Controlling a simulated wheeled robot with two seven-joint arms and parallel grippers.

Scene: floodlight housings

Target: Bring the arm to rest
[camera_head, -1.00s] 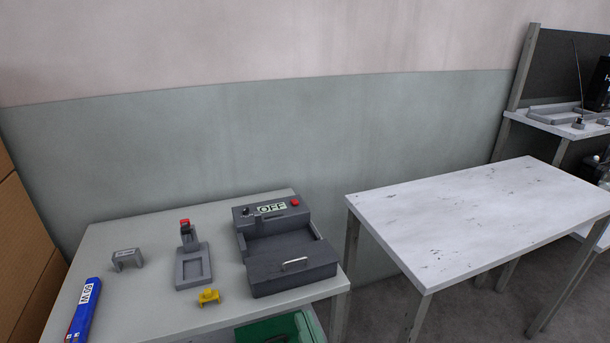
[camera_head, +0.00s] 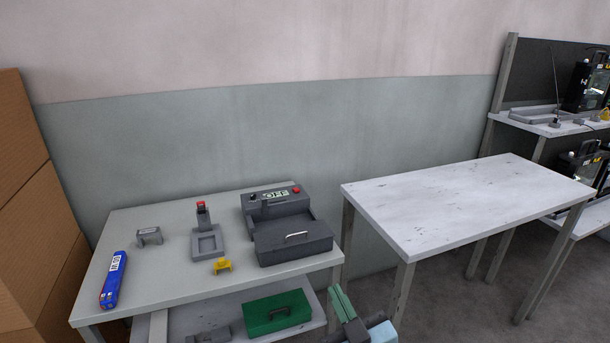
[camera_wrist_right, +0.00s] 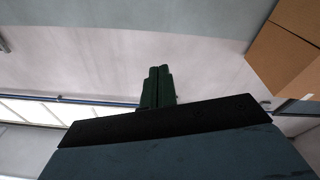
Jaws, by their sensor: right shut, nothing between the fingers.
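My right gripper (camera_head: 346,309) shows at the bottom of the head view, in front of the grey work table's right front corner. Its green fingers are together with nothing between them. In the right wrist view the closed fingers (camera_wrist_right: 158,86) point at bare wall and ceiling, away from any object. My left gripper is in neither view.
The grey table (camera_head: 165,281) holds a blue box (camera_head: 112,280), a yellow part (camera_head: 222,266), a grey stand (camera_head: 207,243) and a dark machine (camera_head: 290,238) reading OFF. A green case (camera_head: 277,312) lies on its lower shelf. The white table (camera_head: 465,205) is empty. Cardboard boxes (camera_head: 35,200) stand left.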

